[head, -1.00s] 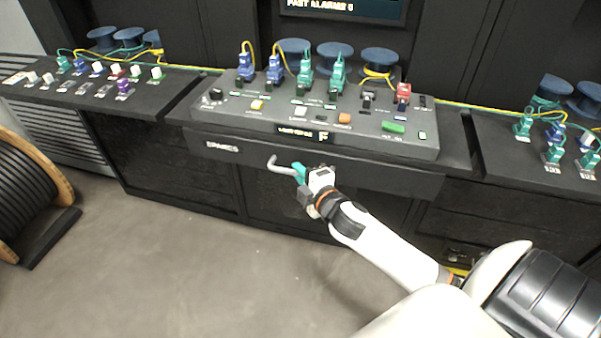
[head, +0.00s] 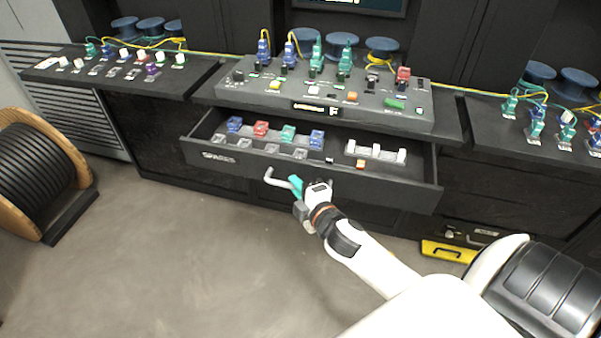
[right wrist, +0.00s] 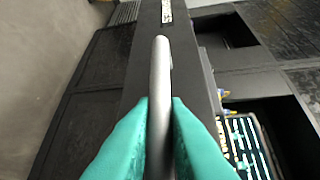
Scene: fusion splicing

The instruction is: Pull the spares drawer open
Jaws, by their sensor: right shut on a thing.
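The spares drawer (head: 230,161) stands pulled out below the splicing console in the head view, with its inside showing. Its front carries a SPARES label and a grey bar handle (head: 279,181). My right gripper (head: 297,186) is shut on the handle. In the right wrist view, its teal fingers (right wrist: 159,128) press on both sides of the grey handle bar (right wrist: 160,75). In the drawer lie several coloured connectors, such as a red one (head: 261,129), clear pieces and a white holder (head: 376,152). My left gripper is not in view.
The console (head: 325,98) with plugged connectors sits above the drawer. Side benches stand at left (head: 110,75) and right (head: 530,140). A cable drum (head: 35,170) is on the floor at left, and a yellow-edged case (head: 447,250) is low at right. The floor in front is clear.

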